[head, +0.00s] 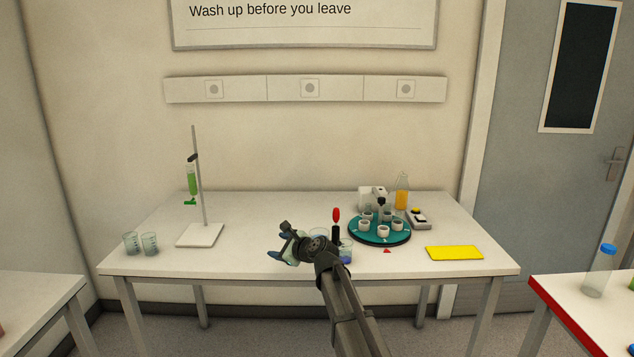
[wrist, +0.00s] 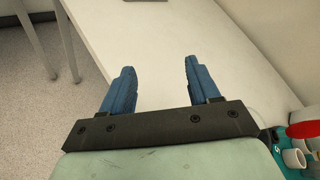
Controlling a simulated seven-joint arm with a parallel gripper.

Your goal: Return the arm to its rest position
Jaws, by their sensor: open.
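My gripper (head: 284,242) is above the front middle of the white table (head: 270,214) in the head view, its arm reaching in from the bottom. In the wrist view its two blue fingers (wrist: 157,82) are spread apart with nothing between them. Bare tabletop (wrist: 160,45) and some floor show beyond the fingers. A teal round tray (head: 353,235) with several small white cups stands right of the gripper; part of it shows at the lower right of the wrist view (wrist: 268,138). My arm partly hides a beaker with blue content (head: 346,254) just right of the gripper.
A red-topped item (head: 336,214) stands close behind the gripper. A burette stand (head: 201,233) and two beakers (head: 149,244) are on the left. A yellow pad (head: 454,253) and an orange-filled flask (head: 402,197) are on the right. The table between stand and gripper is clear.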

